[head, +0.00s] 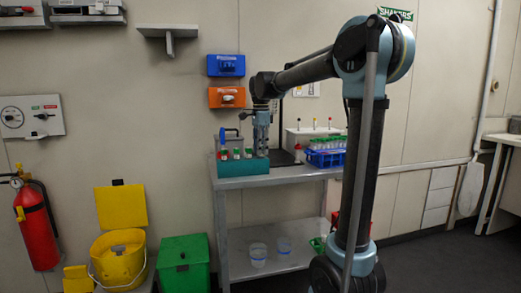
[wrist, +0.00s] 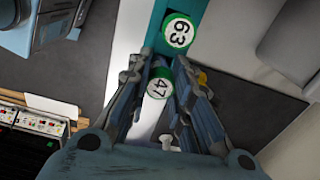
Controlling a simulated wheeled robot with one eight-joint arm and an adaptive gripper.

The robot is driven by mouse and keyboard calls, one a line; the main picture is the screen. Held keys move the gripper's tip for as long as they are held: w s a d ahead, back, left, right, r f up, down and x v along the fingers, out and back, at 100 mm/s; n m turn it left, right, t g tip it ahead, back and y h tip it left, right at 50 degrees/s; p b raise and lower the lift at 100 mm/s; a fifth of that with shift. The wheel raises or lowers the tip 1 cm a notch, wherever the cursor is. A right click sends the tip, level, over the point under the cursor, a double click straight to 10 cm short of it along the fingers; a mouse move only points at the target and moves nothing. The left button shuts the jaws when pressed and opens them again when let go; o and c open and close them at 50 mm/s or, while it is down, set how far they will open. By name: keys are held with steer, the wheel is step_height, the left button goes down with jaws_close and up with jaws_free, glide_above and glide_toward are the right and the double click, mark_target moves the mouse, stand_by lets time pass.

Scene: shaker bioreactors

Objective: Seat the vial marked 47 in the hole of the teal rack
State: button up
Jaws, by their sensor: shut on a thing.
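My gripper (wrist: 162,78) is shut on the vial marked 47 (wrist: 158,87), whose round cap has a green rim and a white top. In the wrist view this cap sits between the two fingers. The teal rack (wrist: 160,18) runs up from there, with a vial marked 63 (wrist: 178,33) standing in it. In the head view, my gripper (head: 262,146) points down at the right end of the teal rack (head: 243,168), where several capped vials stand to its left. The rack's hole and the held vial's lower end are hidden, so I cannot tell their alignment.
The rack is at the left front of a grey bench (head: 290,176). A blue rack of vials (head: 325,158) stands to its right, with a white box (head: 305,136) behind. Blue (head: 226,65) and orange (head: 227,97) wall boxes hang above the bench.

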steer(key=shift+f, duration=0.35)
steer(key=o, duration=0.9)
step_height(320, 180, up, 12)
stand_by(0.4)
steer(key=shift+d+f, duration=0.1)
steer(key=s+d+f+n, duration=0.4)
steer(key=s+d+f, duration=0.3)
steer(key=s+d, duration=0.2)
steer(key=s+d+f+n, duration=0.3)
steer(key=s+d+f, duration=0.1)
steer(key=s+f, duration=0.3)
steer(key=s+d+f+n+t, duration=0.1)
steer(key=s+d+f+n, duration=0.2)
steer(key=s+f, duration=0.5)
steer(key=s+d+f+n+t, duration=0.1)
steer(key=s+d+f+n, duration=0.3)
steer(key=f, duration=1)
steer(key=s+d, duration=0.1)
steer(key=s, duration=0.2)
steer(key=shift+s, duration=0.35)
